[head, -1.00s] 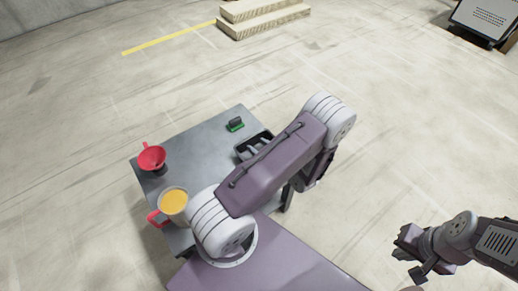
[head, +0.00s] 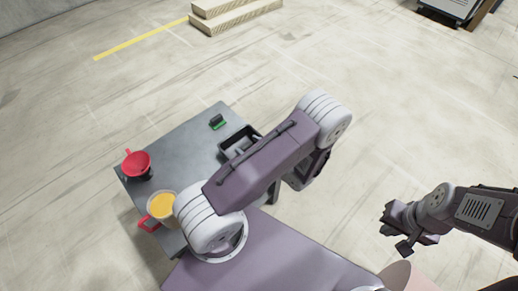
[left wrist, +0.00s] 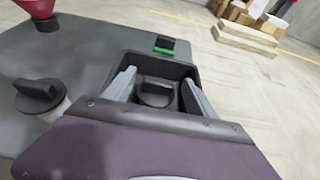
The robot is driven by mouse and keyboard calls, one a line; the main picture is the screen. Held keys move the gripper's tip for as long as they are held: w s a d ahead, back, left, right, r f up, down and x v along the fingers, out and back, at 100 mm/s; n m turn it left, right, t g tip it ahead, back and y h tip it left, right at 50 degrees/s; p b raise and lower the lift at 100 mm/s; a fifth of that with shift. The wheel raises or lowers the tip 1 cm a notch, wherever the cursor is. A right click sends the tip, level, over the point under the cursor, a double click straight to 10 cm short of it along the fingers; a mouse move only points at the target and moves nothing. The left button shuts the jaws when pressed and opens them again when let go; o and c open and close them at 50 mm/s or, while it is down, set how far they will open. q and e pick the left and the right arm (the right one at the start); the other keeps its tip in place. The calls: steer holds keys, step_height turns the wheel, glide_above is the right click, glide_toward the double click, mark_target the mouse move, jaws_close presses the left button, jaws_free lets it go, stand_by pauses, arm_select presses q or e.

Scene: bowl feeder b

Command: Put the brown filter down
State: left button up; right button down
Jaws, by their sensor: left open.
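My left gripper (left wrist: 160,95) is open in the left wrist view, its two grey fingers spread over a black tray (left wrist: 188,67). A dark blocky piece (left wrist: 155,92) lies low in the tray between the fingers, apart from both; I cannot tell if it is the brown filter. No clearly brown filter shows. In the head view the tray (head: 226,147) is at the table's right side, and my left arm hides most of the left gripper. My right gripper (head: 394,228) is at the right over the floor, open and empty.
The grey table (head: 185,150) holds a red funnel (head: 136,162), a cup of orange content with red handle (head: 162,206) and a small black-and-green item (head: 217,122). A dark knobbed thing (left wrist: 38,95) stands left of the gripper. Wooden beams (head: 235,15) lie far off.

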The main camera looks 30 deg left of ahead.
arm_select(q)
steer(key=p+v, duration=0.2)
steer(key=v, duration=0.5)
steer(key=shift+s+d, duration=0.1)
steer(key=shift+d, duration=0.1)
steer(key=s+n+g, duration=0.1)
steer(key=n, duration=0.1)
steer(key=s+a+r+n+g+h, duration=0.1)
steer(key=s+g, duration=0.1)
steer(key=s+r+n+g+h, duration=0.1)
steer(key=s+n, duration=0.1)
steer(key=shift+a+r+n+g, duration=0.25)
steer(key=shift+n+g, duration=0.05)
steer(key=d+r+n+t+h, duration=0.1)
steer(key=d+r+n+h, duration=0.2)
steer(key=n+h, duration=0.2)
steer(key=s+d+r+n+t+h, duration=0.1)
steer(key=d+r+n+h, duration=0.3)
steer(key=n, duration=0.7)
steer(key=shift+s+h, duration=0.25)
steer(key=shift+h, duration=0.85)
steer(key=shift+d, duration=0.1)
